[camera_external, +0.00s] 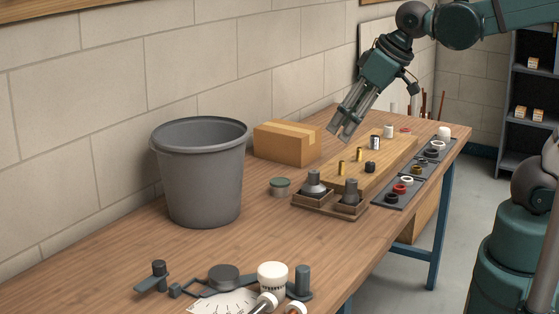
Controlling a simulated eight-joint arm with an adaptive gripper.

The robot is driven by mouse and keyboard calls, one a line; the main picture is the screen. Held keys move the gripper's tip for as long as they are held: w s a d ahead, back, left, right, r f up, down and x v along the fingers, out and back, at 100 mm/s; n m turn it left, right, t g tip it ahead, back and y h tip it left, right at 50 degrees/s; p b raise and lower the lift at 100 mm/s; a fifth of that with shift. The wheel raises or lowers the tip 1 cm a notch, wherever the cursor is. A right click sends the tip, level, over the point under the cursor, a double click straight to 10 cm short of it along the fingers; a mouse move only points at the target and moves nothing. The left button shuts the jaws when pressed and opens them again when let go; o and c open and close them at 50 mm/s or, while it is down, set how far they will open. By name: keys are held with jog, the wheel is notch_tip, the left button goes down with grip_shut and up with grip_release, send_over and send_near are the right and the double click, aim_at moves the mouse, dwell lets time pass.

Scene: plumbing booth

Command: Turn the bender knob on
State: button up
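A dark grey bender (224,277) lies on the near end of the workbench, at the bottom of the view. It has a round dark hub, a side arm with a small dark upright knob (159,269), and a white scale plate. A white ribbed cap (272,277) and a dark upright cylinder (303,280) are beside the hub. I cannot tell for sure which of these is the bender knob. My gripper (340,133) is far from the bender, above the back part of the bench, pointing down and left. Its two fingers look apart, with nothing between them.
A cardboard box (287,144), a small green-lidded jar (280,187), a wooden board (388,160) with fittings and a dark tray (405,196) of rings stand farther back. Bare bench lies right of the bucket.

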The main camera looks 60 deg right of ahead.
jog(key=w+a+r+n+g+p, duration=0.1)
jog(key=w+a+n+g+p, duration=0.1)
jog(key=w+a, duration=0.75)
jog(key=n+g+p, duration=0.4)
send_over(159, 263)
jog(key=shift+h, duration=0.3)
jog(key=f, duration=1.7)
jog(key=shift+w+d, duration=0.1)
jog(key=shift+d, duration=0.2)
jog(key=shift+a+f+n, duration=0.3)
jog(key=shift+f, duration=0.1)
jog(key=shift+f, duration=0.15)
jog(key=shift+f, duration=3.75)
grip_shut()
